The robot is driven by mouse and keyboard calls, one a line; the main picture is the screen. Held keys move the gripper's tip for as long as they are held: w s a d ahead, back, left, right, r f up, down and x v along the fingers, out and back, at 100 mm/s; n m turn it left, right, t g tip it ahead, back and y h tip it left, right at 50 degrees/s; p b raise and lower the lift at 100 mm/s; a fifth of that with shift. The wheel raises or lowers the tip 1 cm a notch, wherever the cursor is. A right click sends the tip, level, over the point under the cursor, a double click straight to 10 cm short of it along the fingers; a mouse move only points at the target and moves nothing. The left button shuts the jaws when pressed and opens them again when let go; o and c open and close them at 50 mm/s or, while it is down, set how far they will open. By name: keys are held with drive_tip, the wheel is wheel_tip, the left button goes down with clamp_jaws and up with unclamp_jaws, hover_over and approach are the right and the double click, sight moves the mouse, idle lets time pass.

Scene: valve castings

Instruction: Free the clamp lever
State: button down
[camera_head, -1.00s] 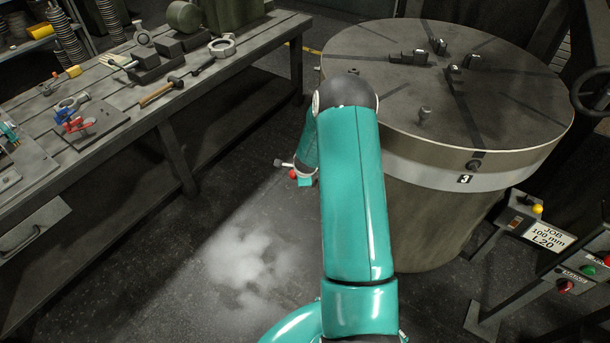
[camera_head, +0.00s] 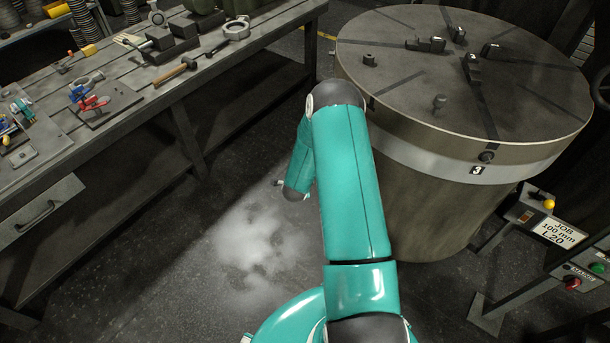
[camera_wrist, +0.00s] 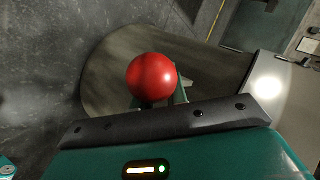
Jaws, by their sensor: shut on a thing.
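A glossy red ball (camera_wrist: 152,77) shows in the wrist view, right at my gripper (camera_wrist: 165,99). My gripper is shut on this ball, and only small teal parts of the fingers show beside and below it. What is behind or under the ball is hidden. In the head view, my gripper end hangs low over the floor, left of the drum, and the ball is not clear there. A red-handled clamp (camera_head: 92,103) stands on a plate on the bench. I cannot tell which part is the clamp lever.
A large round table (camera_head: 455,125) with slots, dark blocks and posts stands at right. A workbench (camera_head: 140,100) with a hammer (camera_head: 178,72) and other tools runs along the left. A control stand (camera_head: 545,225) is at lower right. Pale-stained floor (camera_head: 255,240) lies open between.

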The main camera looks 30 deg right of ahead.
drive_tip(key=shift+w+a, duration=0.45)
drive_tip(key=shift+a, duration=0.25)
drive_tip(key=c, duration=1.4)
unclamp_jaws()
drive_tip(key=shift+f, duration=0.25)
drive_tip(key=shift+s+d, duration=0.15)
drive_tip(key=shift+d, duration=0.05)
drive_tip(key=shift+s+r, duration=0.1)
drive_tip(key=shift+r, duration=0.05)
drive_tip(key=v, duration=1.3)
drive_tip(key=shift+a+r, duration=0.15)
drive_tip(key=shift+r, duration=0.1)
